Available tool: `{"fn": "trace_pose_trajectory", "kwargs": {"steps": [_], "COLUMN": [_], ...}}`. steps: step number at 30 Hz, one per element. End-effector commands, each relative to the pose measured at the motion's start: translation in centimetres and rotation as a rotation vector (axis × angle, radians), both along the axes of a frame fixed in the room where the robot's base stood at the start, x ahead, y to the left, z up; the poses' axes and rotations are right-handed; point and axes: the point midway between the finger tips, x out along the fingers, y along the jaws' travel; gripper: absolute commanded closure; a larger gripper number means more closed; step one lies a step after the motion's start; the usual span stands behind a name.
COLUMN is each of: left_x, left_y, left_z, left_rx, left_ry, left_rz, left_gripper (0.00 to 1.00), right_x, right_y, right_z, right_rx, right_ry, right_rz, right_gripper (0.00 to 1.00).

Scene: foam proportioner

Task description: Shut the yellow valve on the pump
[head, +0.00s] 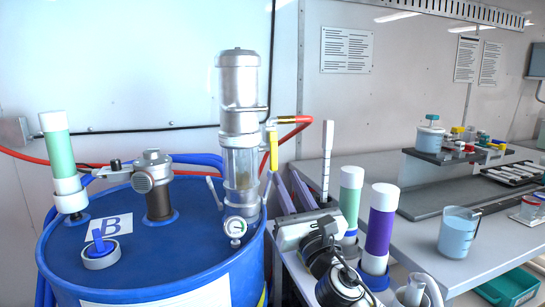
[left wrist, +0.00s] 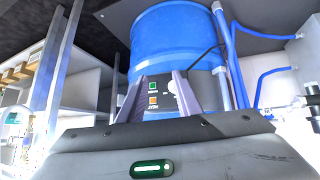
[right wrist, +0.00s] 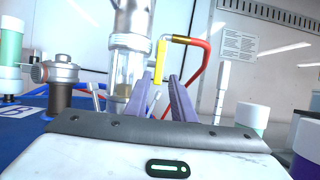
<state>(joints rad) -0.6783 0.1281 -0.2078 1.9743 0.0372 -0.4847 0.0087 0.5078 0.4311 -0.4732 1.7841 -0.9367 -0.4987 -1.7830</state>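The pump (head: 239,95) is a silver cylinder with a clear section, upright on a blue drum (head: 160,255). The yellow valve (head: 273,150) is on its right side, its handle hanging down beside the clear section, below the red hose fitting. My right gripper (head: 284,173) is open and empty, below and right of the handle. In the right wrist view the yellow handle (right wrist: 158,62) shows just beyond and between the open purple fingertips (right wrist: 160,79); contact cannot be made out.
A pressure gauge (head: 235,227) sits low on the pump. A red hose (head: 290,133) curves off the valve. Green-banded (head: 350,195) and purple-banded (head: 380,225) bottles stand right of my right gripper. A grey bench (head: 410,245) with a beaker (head: 458,232) lies further right.

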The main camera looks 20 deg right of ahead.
Motion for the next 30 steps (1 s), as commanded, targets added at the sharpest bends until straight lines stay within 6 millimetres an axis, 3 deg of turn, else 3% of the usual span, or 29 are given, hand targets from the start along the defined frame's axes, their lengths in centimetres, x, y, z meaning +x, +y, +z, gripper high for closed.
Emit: {"fn": "trace_pose_trajectory", "kwargs": {"steps": [9,15,26,30], "left_x": [-1.2,-1.1,0.0,0.0], "left_y": [0.1,0.1,0.0,0.0], "left_z": [-0.9,-1.0,0.0,0.0], "left_rx": [0.002,0.002,0.000,0.000], "left_ry": [0.029,0.027,-0.001,-0.001], "left_rz": [0.001,0.001,0.000,0.000], "left_gripper": [0.69,0.69,0.69,0.69], "right_x": [5.5,7.6,8.1,8.1], "right_y": [0.2,0.3,0.3,0.3], "right_z": [2.4,3.2,3.4,3.4], "right_rx": [0.004,0.003,0.002,0.002], "right_ry": [-0.001,0.000,0.000,0.000], "right_rz": [0.001,0.001,0.002,0.002], "right_gripper": [0.77,0.77,0.77,0.96]}}
